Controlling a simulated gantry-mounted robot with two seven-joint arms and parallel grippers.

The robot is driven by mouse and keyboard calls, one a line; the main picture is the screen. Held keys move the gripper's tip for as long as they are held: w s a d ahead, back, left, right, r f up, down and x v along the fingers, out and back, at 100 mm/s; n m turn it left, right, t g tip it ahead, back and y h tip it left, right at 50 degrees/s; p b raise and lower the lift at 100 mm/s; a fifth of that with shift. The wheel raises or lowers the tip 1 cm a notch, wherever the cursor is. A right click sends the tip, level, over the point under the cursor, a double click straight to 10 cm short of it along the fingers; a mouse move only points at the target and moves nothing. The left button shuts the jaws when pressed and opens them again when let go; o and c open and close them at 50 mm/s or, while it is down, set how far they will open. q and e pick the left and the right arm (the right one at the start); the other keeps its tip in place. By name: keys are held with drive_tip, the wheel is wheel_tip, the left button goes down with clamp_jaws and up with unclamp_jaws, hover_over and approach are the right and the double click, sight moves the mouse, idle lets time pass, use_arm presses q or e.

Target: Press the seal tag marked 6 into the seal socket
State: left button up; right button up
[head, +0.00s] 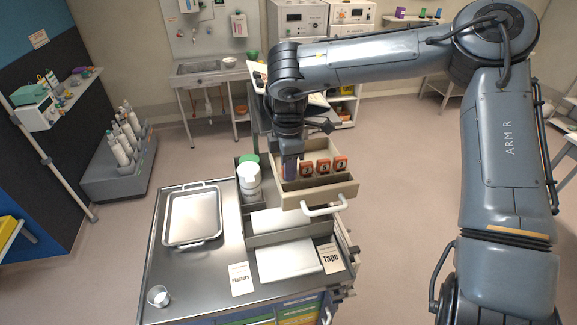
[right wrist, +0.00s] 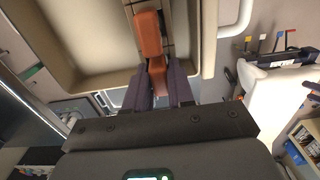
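Three orange seal tags (head: 322,167) stand in a row in an open beige drawer or tray (head: 319,188) in the head view. Their front marks are too small to read, so I cannot tell which is 6. My right gripper (head: 290,172) points down at the left end of this row. In the right wrist view, its two fingers (right wrist: 166,84) stand on either side of an orange piece (right wrist: 157,72). I cannot tell whether they grip it or only straddle it. Another orange tag (right wrist: 148,33) shows beyond them. My left gripper is not in view. I cannot make out the seal socket.
The drawer has a white handle (head: 324,208) at its front. A white bottle (head: 248,180) stands just left of my gripper. A metal tray (head: 192,216), a small clear cup (head: 158,296), and cards reading Plasters (head: 240,279) and Tape (head: 330,258) lie on the cart top.

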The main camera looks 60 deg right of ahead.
clamp_jaws()
drive_tip(key=shift+r, duration=0.1)
drive_tip(key=shift+r, duration=0.1)
drive_tip(key=shift+r+p, duration=1.05)
drive_tip(key=shift+r, duration=0.15)
drive_tip(key=shift+r+p, duration=1.15)
drive_tip(key=shift+r, duration=0.5)
drive_tip(key=shift+d+f, duration=0.1)
